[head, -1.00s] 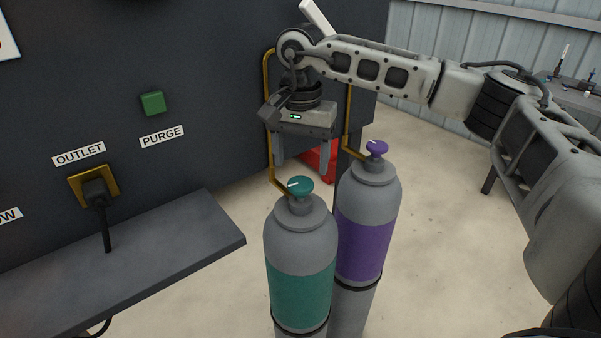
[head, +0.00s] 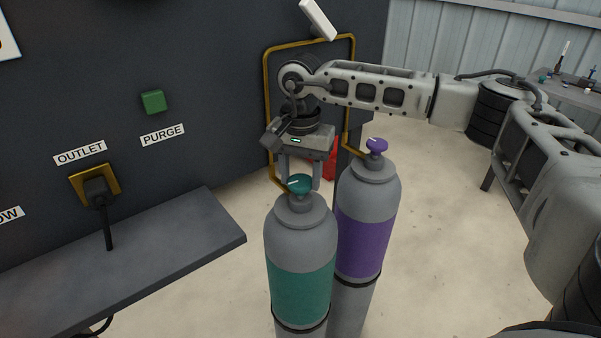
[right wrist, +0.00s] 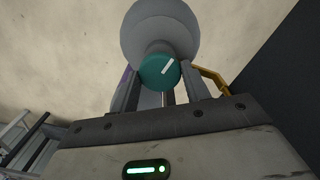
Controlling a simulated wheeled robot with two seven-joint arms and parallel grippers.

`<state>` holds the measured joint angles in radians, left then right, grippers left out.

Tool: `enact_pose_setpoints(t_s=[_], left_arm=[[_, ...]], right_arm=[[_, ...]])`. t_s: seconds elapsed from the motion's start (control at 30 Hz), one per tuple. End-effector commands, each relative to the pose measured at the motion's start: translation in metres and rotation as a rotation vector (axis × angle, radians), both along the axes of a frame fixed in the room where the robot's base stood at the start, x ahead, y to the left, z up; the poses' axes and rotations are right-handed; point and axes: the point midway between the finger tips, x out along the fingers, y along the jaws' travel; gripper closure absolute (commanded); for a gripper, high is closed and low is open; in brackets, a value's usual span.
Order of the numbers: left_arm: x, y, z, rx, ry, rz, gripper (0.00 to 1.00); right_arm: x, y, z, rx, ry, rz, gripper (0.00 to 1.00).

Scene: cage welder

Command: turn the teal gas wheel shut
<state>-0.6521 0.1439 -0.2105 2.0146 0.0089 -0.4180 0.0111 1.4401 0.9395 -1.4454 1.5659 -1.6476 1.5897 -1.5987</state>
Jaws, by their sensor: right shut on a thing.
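The teal gas wheel (head: 299,184) sits on top of the grey cylinder with a teal band (head: 300,283). It has a white mark on its top. My right gripper (head: 300,186) reaches down over the wheel and is shut on it, one finger at each side. In the right wrist view the teal wheel (right wrist: 159,72) shows between the two fingers, with its white mark slanting up to the right. My left gripper is not in view.
A purple-banded cylinder (head: 362,238) with a purple wheel (head: 377,146) stands close on the right. Yellow pipes (head: 268,90) run up the dark cabinet wall behind. A grey shelf (head: 130,262), an outlet with a plug (head: 94,189) and a green button (head: 153,102) are at left.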

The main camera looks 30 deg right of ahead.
Motion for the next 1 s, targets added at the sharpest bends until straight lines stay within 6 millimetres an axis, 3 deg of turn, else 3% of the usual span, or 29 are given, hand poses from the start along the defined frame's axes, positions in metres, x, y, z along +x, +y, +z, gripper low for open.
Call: enact_pose_setpoints(t_s=[0.37, 1.0], left_arm=[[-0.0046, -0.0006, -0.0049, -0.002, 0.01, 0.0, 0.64], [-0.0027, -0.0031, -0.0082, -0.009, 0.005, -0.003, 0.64]], right_arm=[[0.0, -0.0001, -0.0001, -0.001, 0.0, -0.123, 0.76], [0.0002, 0.0, 0.0003, 0.0, 0.0, -0.705, 0.76]])
